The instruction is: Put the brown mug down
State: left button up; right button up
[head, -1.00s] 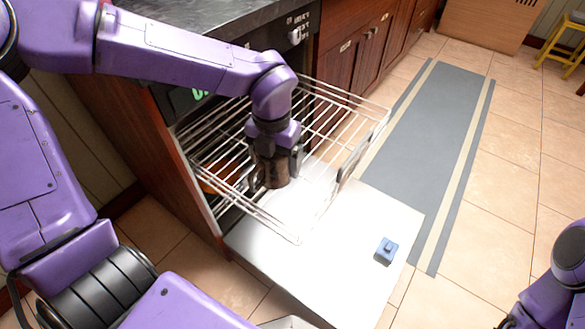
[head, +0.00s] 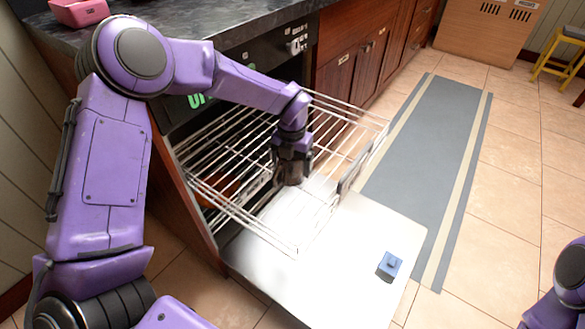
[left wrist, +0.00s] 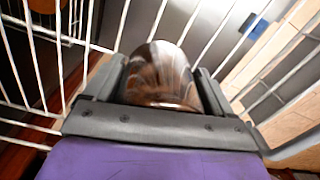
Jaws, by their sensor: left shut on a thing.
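The brown mug (head: 289,174) is dark and glossy, and it is in my left gripper (head: 291,165) over the pulled-out wire rack (head: 229,214) in the head view. In the left wrist view the mug (left wrist: 162,75) sits between the two fingers of my left gripper (left wrist: 160,88), which are shut on it. White rack wires (left wrist: 33,62) pass around it there. I cannot tell whether the mug's base touches the rack. The head view shows only part of my right arm at the lower right edge; its gripper is not in view.
The open white door (head: 330,260) lies flat below the rack, with a small blue object (head: 389,265) on it. A dark counter (head: 235,20) with a pink container (head: 79,11) is behind. A grey floor mat (head: 425,150) lies to the right.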

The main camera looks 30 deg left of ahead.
pick_arm(q)
jog(key=shift+f, duration=0.7)
jog(key=shift+r, duration=0.15)
jog(key=o, duration=1.1)
jog(key=shift+f, duration=0.2)
jog(key=shift+r, duration=0.4)
notch_tip(320, 180, up, 12)
jog(key=p, duration=0.2)
jog(key=shift+a+f+p, duration=0.1)
jog(key=shift+f+p, duration=0.1)
jog(key=shift+p, duration=0.1)
